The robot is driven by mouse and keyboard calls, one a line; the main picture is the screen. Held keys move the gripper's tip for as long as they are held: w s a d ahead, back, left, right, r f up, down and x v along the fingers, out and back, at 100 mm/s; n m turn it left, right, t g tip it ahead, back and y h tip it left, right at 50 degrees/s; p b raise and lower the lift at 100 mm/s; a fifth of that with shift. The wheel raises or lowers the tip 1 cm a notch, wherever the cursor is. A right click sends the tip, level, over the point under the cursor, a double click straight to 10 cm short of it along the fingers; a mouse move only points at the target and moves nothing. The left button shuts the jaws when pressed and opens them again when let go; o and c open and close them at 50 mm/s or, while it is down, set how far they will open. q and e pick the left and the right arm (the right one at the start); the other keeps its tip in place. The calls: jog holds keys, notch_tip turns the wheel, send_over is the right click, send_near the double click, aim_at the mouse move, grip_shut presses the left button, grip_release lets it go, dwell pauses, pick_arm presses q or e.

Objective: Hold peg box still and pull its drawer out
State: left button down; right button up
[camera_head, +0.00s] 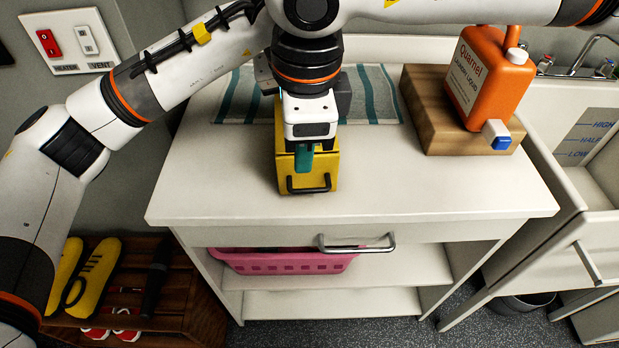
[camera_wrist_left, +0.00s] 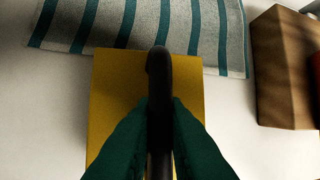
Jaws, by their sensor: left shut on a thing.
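The yellow peg box (camera_head: 329,168) stands on the white worktop; it also shows in the left wrist view (camera_wrist_left: 107,85). The black drawer handle (camera_head: 308,190) is low on its front, and the drawer front looks flush. A dark rounded bar (camera_wrist_left: 160,65), which I take for the box's peg, shows over the box top.
A striped towel (camera_head: 378,92) lies behind the box. A wooden block (camera_head: 424,112) with an orange bottle (camera_head: 487,75) on it stands at the right. The worktop (camera_head: 400,190) is clear in front of the box. A metal handle (camera_head: 357,247) sticks out below its front edge.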

aim_at(309, 189)
jog(key=shift+t, duration=0.3)
jog(key=w+f, duration=0.1)
jog(key=f, duration=0.6)
jog(key=w+d+f, duration=0.1)
jog(key=f, duration=0.2)
jog(key=shift+w+f, duration=0.35)
jog(key=shift+f, duration=0.05)
jog(key=shift+c, duration=0.2)
grip_shut()
